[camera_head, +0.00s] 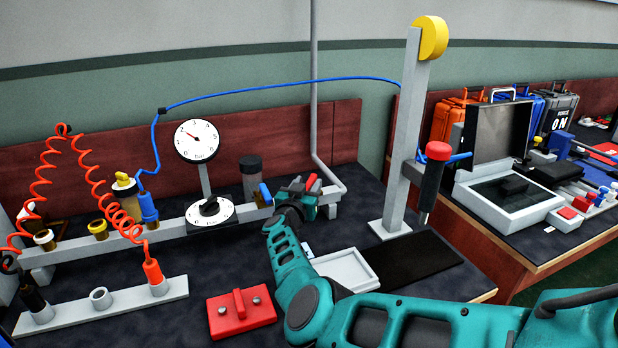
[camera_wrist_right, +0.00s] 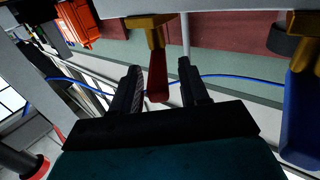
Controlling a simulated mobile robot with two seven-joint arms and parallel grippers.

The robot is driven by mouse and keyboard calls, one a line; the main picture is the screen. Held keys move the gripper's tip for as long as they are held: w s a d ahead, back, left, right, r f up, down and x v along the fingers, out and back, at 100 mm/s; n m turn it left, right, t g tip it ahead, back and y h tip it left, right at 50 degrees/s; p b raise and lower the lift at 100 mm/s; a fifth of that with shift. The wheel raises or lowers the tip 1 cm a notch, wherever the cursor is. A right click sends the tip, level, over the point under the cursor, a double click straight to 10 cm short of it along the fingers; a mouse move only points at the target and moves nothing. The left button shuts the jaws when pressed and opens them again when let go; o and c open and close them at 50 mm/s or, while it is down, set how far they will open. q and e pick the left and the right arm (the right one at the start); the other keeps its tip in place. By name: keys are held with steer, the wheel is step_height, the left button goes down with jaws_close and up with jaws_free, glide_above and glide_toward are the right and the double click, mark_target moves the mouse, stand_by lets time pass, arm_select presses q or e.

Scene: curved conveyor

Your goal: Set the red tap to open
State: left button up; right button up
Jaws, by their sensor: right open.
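The red tap (camera_wrist_right: 157,78) has a flat red handle on a brass valve body under a pale rail. In the head view the red handle (camera_head: 311,182) shows only in part, behind my right gripper (camera_head: 300,188). In the wrist view my right gripper (camera_wrist_right: 160,68) is open, with one black finger on each side of the red handle. Gaps show between the handle and both fingers. A blue tap (camera_head: 265,193) on a brass body sits on the same rail, left of the red one; it also shows in the wrist view (camera_wrist_right: 302,115). My left gripper is not in view.
A dial gauge (camera_head: 197,140) stands behind the rail (camera_head: 172,226). A blue hose (camera_head: 280,83) spans above. A red block (camera_head: 240,312) and white tray (camera_head: 347,270) lie in front.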

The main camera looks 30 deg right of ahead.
steer(key=p+v, duration=0.6)
steer(key=v, duration=0.5)
steer(key=shift+p, duration=0.35)
steer(key=shift+s+r, duration=0.1)
steer(key=shift+c, duration=0.3)
